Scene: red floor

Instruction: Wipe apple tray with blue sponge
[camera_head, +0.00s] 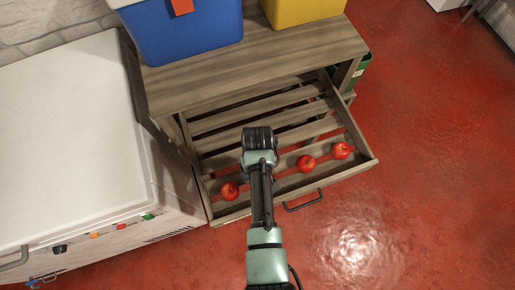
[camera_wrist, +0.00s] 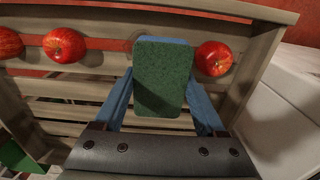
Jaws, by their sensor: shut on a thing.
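The apple tray (camera_head: 365,155) is a pulled-out slatted wooden drawer under a wooden cabinet top. Three red apples lie near its front edge: a left one (camera_head: 229,191), a middle one (camera_head: 306,163) and a right one (camera_head: 341,150). In the wrist view, my gripper (camera_wrist: 161,102) is shut on the sponge (camera_wrist: 165,75), which shows a dark green face and a blue edge. The sponge is over the tray slats, between two of the apples; I cannot tell whether it touches the wood. In the head view my arm hides the gripper and sponge.
A blue crate (camera_head: 190,38) and a yellow crate (camera_head: 300,10) stand on the cabinet top (camera_head: 255,62). A white chest unit (camera_head: 70,140) stands close at the left. Open red floor (camera_head: 430,150) lies to the right.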

